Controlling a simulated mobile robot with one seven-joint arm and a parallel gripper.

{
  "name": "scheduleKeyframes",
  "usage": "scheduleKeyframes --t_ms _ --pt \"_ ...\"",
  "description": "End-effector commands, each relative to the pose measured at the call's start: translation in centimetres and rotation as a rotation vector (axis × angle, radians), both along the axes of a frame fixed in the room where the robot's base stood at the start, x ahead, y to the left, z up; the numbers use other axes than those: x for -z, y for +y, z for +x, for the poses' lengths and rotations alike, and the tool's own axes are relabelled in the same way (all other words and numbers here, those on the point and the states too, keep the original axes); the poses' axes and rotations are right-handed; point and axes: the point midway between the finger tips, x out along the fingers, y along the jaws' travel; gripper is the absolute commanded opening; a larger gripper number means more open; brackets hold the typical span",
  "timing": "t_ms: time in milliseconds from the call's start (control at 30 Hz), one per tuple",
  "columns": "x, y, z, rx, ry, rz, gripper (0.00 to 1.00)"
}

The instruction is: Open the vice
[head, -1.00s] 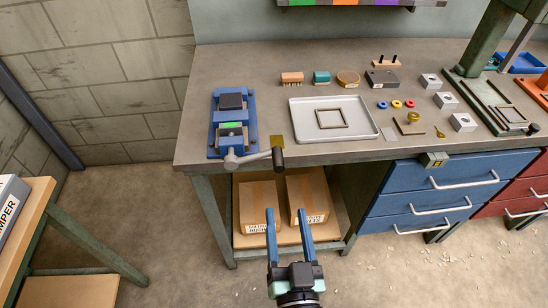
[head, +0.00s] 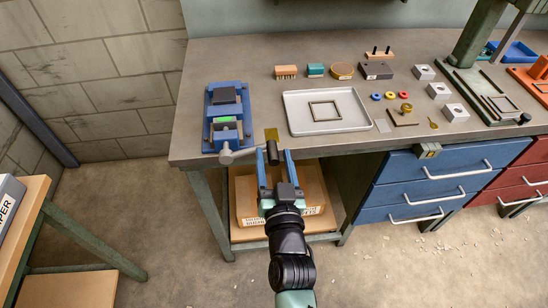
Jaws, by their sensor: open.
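The blue vice (head: 212,108) is mounted at the left front of the workbench, with dark jaw blocks and a green piece (head: 222,120) between or beside its jaws. Its grey handle bar (head: 243,153) sticks out over the front edge and ends in a dark grip (head: 273,153) on the right. My gripper (head: 273,155) is open, its two blue fingers pointing toward the bench. In the picture the dark grip lies between the fingertips; I cannot tell whether they touch it.
A grey tray (head: 297,125) holding a square frame stands right of the vice. A brush, tins, coloured rings and metal blocks (head: 455,112) lie farther back and right. Cardboard boxes (head: 247,207) sit on the shelf under the bench. Blue drawers (head: 425,180) are to the right.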

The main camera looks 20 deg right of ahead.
Motion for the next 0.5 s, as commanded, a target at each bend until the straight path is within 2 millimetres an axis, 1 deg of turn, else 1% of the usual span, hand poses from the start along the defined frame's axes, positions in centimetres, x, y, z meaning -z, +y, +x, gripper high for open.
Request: scheduleKeyframes --t_ms 267,300,467,500 --pt "0.0 -0.03 0.1 0.0 0.0 0.0 0.59" --pt "-0.01 -0.03 0.09 0.0 0.0 0.0 0.52" --pt "-0.02 -0.03 0.08 0.0 0.0 0.0 0.23" --pt "-0.02 -0.02 0.08 0.0 0.0 0.0 0.16"
